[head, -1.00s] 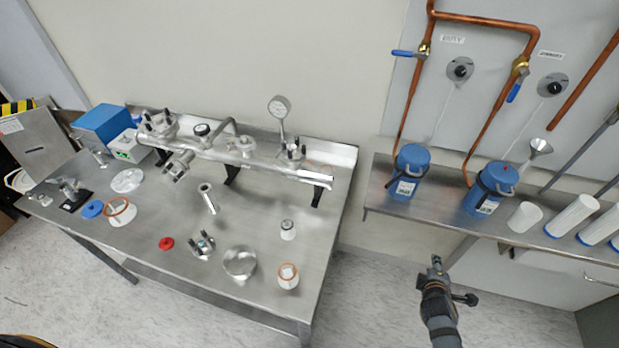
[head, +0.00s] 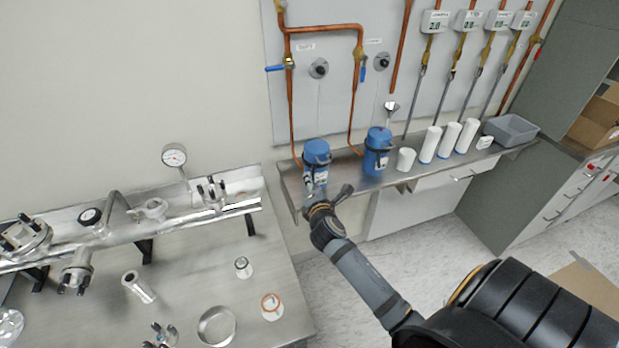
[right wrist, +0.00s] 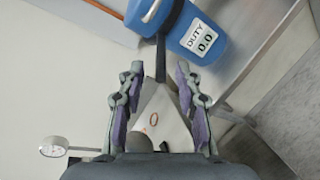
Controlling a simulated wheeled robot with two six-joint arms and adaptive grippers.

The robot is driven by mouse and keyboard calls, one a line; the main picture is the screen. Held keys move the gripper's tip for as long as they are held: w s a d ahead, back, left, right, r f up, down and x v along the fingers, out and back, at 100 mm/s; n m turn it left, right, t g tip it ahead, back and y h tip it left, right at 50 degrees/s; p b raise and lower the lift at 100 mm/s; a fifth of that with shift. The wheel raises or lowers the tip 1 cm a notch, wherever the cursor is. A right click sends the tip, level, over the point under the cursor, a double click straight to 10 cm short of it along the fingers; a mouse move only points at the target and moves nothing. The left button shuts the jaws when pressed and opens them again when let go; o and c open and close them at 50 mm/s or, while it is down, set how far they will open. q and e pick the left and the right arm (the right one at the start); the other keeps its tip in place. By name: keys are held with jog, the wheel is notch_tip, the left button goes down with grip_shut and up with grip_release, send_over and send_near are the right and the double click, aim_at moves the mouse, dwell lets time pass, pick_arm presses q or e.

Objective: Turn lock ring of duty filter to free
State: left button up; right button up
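The duty filter (head: 316,151) is the left of two blue canisters on the wall shelf. In the right wrist view its blue body (right wrist: 207,32) carries a label reading "DUTY 0.0". A dark lock ring (right wrist: 153,12) circles it, and a dark lever (right wrist: 160,58) sticks out from the ring. My right gripper (right wrist: 158,90) is open, with its two fingers apart on either side of the lever's line. The lever's end lies just ahead of or between the fingertips; I cannot tell which. In the head view my right gripper (head: 309,188) is close in front of the canister. My left gripper is out of view.
A second blue canister (head: 377,151) stands to the right on the shelf (head: 345,178), then several white cylinders and a grey bin (head: 510,130). Copper pipes run above. A steel bench (head: 190,270) with pipework and loose parts stands at left.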

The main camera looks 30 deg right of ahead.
aim_at(312, 174)
jog(key=x, duration=0.3)
jog(key=shift+w+d+f, duration=0.1)
jog(key=shift+w+d, duration=0.05)
grip_shut()
dwell(0.3)
